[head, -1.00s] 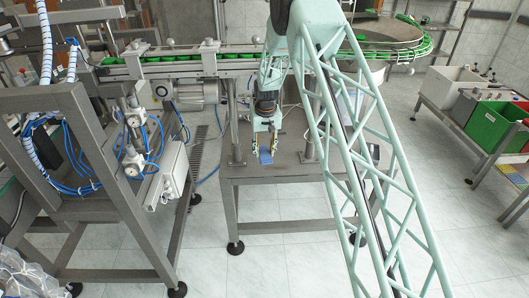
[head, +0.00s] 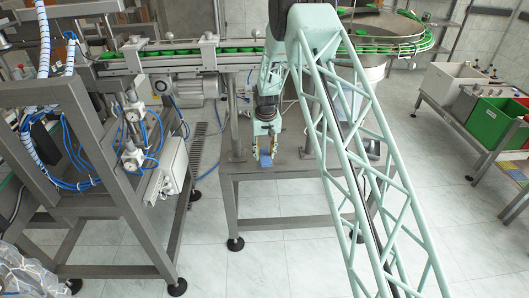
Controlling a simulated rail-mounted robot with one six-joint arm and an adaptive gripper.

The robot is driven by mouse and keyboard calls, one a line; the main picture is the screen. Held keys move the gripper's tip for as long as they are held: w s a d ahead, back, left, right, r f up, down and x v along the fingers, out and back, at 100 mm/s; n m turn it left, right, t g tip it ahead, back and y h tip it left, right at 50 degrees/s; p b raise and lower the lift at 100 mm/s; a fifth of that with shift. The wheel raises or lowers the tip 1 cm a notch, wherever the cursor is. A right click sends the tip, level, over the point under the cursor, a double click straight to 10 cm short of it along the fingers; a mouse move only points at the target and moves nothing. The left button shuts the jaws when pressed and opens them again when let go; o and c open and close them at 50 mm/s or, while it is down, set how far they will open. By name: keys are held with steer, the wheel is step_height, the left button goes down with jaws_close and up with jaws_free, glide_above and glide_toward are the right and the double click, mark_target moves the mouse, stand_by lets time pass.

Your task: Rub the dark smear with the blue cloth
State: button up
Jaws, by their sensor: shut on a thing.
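My gripper (head: 265,152) points down over the grey metal table (head: 290,165) in the middle of the head view. It is shut on the blue cloth (head: 265,160), which shows as a small blue patch between and below the fingertips. The cloth is at or just above the table top; I cannot tell whether it touches. No dark smear can be made out on the table; it may be under the cloth or gripper, or too small to tell.
A conveyor with green parts (head: 160,52) runs behind the table. A frame with blue hoses (head: 75,165) and a white box (head: 172,165) stands at the left. Green (head: 495,122) and white bins stand on a rack at the right. My lattice arm link hides part of the table's right side.

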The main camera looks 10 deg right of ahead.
mark_target(279, 164)
steer(key=shift+f, duration=0.8)
steer(key=shift+f+b, duration=0.65)
steer(key=shift+f, duration=0.35)
stand_by(0.9)
steer(key=shift+d, duration=0.1)
steer(key=shift+s+d+r, duration=0.1)
steer(key=shift+s+d, duration=0.05)
steer(key=shift+d, duration=0.7)
steer(key=shift+s+d, duration=0.1)
steer(key=shift+d, duration=0.7)
steer(key=shift+s+d+b, duration=0.15)
steer(key=shift+d+b, duration=0.15)
steer(key=shift+d, duration=0.6)
steer(key=shift+s+d+b, duration=0.15)
steer(key=shift+d+b, duration=0.15)
steer(key=shift+d, duration=0.55)
steer(key=shift+f, duration=0.2)
steer(key=shift+d, duration=0.15)
